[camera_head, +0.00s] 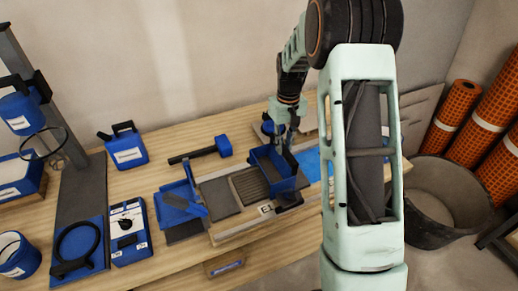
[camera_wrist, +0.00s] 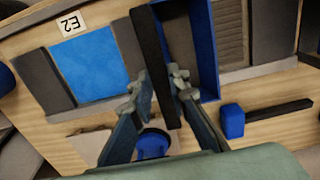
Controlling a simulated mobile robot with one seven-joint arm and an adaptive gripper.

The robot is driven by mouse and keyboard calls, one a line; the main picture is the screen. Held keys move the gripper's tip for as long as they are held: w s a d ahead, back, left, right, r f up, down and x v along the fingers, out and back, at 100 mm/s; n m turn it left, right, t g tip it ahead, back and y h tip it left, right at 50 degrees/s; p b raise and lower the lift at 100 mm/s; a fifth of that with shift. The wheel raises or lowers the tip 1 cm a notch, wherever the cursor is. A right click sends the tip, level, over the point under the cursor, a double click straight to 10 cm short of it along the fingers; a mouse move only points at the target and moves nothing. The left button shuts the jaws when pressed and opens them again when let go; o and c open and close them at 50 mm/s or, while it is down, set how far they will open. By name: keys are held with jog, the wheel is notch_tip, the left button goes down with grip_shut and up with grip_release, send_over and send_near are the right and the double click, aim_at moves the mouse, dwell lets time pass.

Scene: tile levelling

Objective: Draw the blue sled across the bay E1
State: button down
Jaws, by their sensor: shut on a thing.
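The blue sled (camera_head: 288,187) is an open box-like frame on the right part of the rail bed. In the wrist view its blue wall (camera_wrist: 209,45) and a dark bar (camera_wrist: 150,50) along its edge show. My gripper (camera_head: 286,138) is shut on this bar; in the wrist view the fingers (camera_wrist: 163,88) stand on either side of it. My fingers hide part of the bar.
A blue patch (camera_wrist: 88,62) lies by the E2 label (camera_wrist: 70,23). A blue mallet (camera_head: 224,146) lies behind the bed. A blue angled holder (camera_head: 175,203) stands at its left end. A black tub (camera_head: 440,205) stands right of the bench.

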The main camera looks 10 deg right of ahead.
jog(key=w+d, duration=0.2)
jog(key=d, duration=0.4)
jog(key=shift+d+p, duration=0.3)
jog(key=shift+p, duration=0.1)
jog(key=c, duration=1.8)
grip_release()
jog(key=shift+c, duration=0.2)
notch_tip(320, 180, up, 12)
jog(key=shift+r, duration=0.1)
